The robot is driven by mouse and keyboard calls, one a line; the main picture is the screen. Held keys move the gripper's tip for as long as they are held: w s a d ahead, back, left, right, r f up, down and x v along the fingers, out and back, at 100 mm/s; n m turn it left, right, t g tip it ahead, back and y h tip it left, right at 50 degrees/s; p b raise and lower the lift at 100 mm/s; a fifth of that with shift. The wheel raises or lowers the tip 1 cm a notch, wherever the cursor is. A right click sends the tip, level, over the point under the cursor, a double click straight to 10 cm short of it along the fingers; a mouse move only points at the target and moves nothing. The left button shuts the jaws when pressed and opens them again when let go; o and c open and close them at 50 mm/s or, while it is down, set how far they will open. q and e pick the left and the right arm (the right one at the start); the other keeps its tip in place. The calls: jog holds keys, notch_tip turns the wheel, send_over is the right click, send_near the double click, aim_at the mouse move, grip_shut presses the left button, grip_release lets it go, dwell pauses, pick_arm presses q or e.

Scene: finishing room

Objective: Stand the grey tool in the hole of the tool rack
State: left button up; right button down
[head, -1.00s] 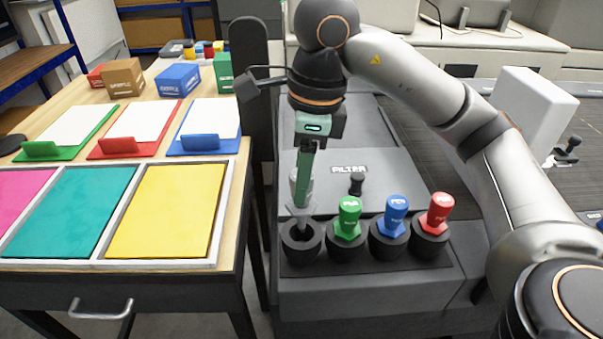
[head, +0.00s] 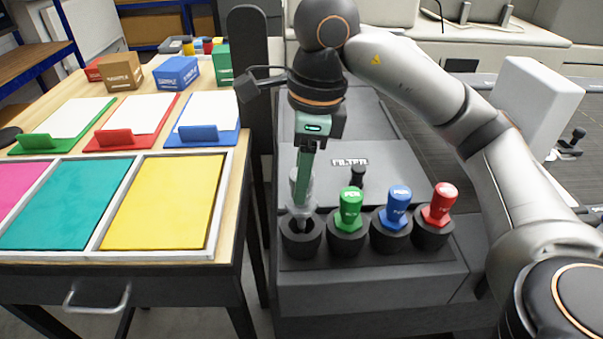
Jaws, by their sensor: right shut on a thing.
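The grey tool (head: 301,206) is upright, with its lower end at the mouth of the leftmost black holder (head: 300,241) of the tool rack (head: 365,262). I cannot tell how deep it sits. My right gripper (head: 302,184) comes down from above and is shut on the grey tool's upper part, hiding some of it. Green (head: 350,209), blue (head: 396,207) and red (head: 440,204) tools stand in the other holders to the right. My left gripper is not in view.
A black knob (head: 358,177) stands behind the rack on the grey surface marked FILTER. On the left, a wooden table (head: 243,160) carries a tray of coloured sheets, paper stands and boxes. A white block (head: 538,110) stands at the right.

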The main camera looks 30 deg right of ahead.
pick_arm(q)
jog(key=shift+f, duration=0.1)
pick_arm(e)
jog(key=shift+f, duration=0.1)
pick_arm(q)
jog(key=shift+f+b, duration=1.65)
jog(key=shift+b, duration=0.1)
pick_arm(e)
jog(key=shift+f, duration=1.85)
jog(key=shift+c, duration=1.6)
grip_release()
jog(key=shift+r+p, duration=0.35)
jog(key=shift+r, duration=0.55)
jog(key=r+p, duration=0.1)
jog(key=r, duration=0.2)
jog(key=r+p, duration=0.1)
jog(key=r, duration=0.2)
jog(key=d+r+p, duration=0.1)
jog(key=r, duration=0.2)
jog(key=shift+s+r, duration=0.1)
jog(key=shift+s, duration=0.3)
jog(key=shift+d+r+p, duration=0.1)
jog(key=shift+r+p, duration=0.3)
jog(key=shift+r, duration=0.4)
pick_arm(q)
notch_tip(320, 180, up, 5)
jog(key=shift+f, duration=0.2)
